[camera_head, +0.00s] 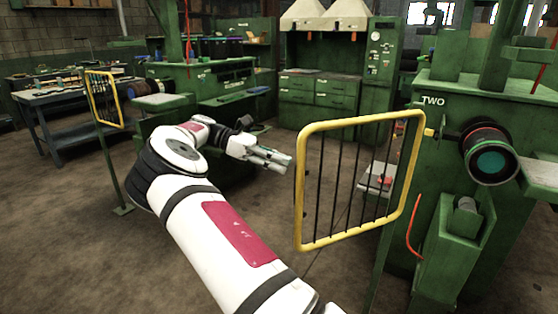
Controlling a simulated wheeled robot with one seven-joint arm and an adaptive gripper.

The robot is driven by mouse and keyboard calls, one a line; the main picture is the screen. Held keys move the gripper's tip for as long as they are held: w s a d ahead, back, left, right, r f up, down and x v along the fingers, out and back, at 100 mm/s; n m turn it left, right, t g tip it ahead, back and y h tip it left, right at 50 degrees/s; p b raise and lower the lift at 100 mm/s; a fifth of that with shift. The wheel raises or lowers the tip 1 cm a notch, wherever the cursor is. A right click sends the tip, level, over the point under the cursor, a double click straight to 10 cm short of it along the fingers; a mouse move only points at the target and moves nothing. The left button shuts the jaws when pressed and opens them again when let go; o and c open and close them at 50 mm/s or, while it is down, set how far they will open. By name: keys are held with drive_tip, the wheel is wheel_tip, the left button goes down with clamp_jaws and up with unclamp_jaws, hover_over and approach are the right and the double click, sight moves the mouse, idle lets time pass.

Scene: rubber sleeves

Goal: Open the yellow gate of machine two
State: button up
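The yellow gate (300,190) is a rounded yellow frame with dark vertical bars. It stands at the front left of the green machine marked TWO (433,101), with its right side by a green post and the machine. My gripper (290,163) is at the end of my white arm, just left of the gate's left upright. It points right, towards that upright, and a small gap seems to show between them. The fingers are small in the picture, and I cannot tell whether they are apart or together. Nothing shows held in them.
Another yellow gate (104,98) stands on a green post at the left by another green machine (200,76). A workbench (45,98) with tools is at the far left. A dark roller (489,153) juts from machine two. Bare floor (70,240) lies at the lower left.

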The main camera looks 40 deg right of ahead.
clamp_jaws()
drive_tip(key=a+f+m+t+h+p, duration=0.3)
drive_tip(key=a+m+t+h+p, duration=0.3)
drive_tip(key=a+m+t+h, duration=0.4)
drive_tip(key=s+d+p, duration=0.1)
drive_tip(key=d+p, duration=0.1)
drive_tip(key=d, duration=0.8)
drive_tip(key=shift+s+a+m+y+p, duration=0.2)
drive_tip(key=shift+s+a, duration=0.3)
drive_tip(key=shift+s, duration=0.35)
drive_tip(key=shift+s+a+m+y+p, duration=0.1)
drive_tip(key=shift+s+a+y+p, duration=0.1)
drive_tip(key=shift+s+a, duration=0.5)
